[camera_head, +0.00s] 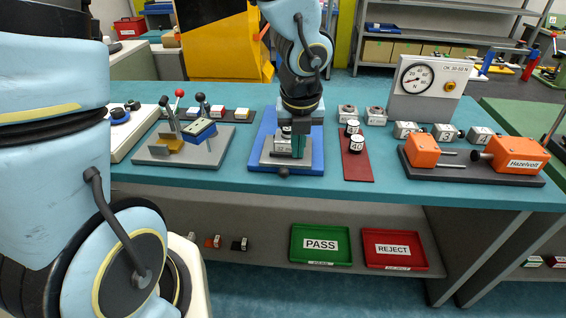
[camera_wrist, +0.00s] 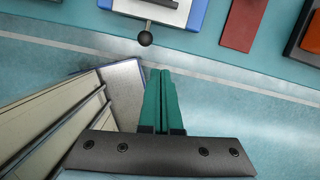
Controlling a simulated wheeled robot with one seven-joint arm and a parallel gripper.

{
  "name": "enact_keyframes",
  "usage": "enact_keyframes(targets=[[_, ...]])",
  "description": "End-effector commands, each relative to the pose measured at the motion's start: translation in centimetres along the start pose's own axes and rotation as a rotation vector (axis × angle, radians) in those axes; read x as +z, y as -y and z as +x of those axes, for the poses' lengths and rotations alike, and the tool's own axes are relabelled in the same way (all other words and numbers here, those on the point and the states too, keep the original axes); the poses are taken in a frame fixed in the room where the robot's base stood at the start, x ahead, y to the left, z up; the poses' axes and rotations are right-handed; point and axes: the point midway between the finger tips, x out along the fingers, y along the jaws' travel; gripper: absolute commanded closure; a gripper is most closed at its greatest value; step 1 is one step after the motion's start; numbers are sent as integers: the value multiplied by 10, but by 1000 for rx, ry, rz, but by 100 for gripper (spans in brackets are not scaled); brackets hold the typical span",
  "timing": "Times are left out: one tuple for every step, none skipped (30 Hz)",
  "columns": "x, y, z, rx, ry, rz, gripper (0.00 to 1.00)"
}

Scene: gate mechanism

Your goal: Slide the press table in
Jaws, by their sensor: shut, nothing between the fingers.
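The press table is a grey sliding plate (camera_head: 270,158) on a blue base (camera_head: 318,160) at the middle of the bench. A dark round knob (camera_head: 283,172) sticks out at its front; the knob also shows near the top of the wrist view (camera_wrist: 145,38). My gripper (camera_head: 298,155) points down and, in the head view, overlaps the press table, hiding part of it. Its green fingers (camera_wrist: 160,72) are together with nothing between them. In the wrist view the fingertips are apart from the knob, which appears just beyond them.
A red strip (camera_head: 358,168) with small labelled cylinders lies to the right, then an orange clamp fixture (camera_head: 423,150) and a gauge (camera_head: 417,76). A lever fixture (camera_head: 160,150) stands to the left. Green PASS (camera_head: 320,259) and red REJECT (camera_head: 393,264) trays sit on the lower shelf.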

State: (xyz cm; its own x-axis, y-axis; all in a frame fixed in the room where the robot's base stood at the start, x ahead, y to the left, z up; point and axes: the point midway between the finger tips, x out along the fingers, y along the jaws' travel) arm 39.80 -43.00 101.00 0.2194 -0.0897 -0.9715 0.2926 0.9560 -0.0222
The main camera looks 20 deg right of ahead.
Motion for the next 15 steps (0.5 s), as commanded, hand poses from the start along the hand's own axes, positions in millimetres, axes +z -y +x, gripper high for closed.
enact_keyframes(targets=[[-3, 8, 0, -7, 2, 71, 100], [-4, 11, 0, -10, 3, 100, 100], [-4, 13, 1, -12, 4, 126, 100], [-5, 14, 2, -13, 5, 139, 100], [-5, 15, 4, -14, 5, 147, 100], [-6, 15, 8, -14, 5, 151, 100], [-6, 15, 12, -13, 5, 150, 100], [-6, 14, 16, -12, 4, 148, 100], [-6, 14, 23, -12, 3, 149, 100], [-6, 14, 28, -12, 3, 148, 100], [-6, 14, 34, -12, 3, 148, 100], [-7, 14, 43, -12, 2, 147, 100], [-7, 14, 49, -11, 2, 146, 100], [-7, 15, 56, -11, 2, 148, 100], [-7, 15, 64, -11, 2, 146, 100]])
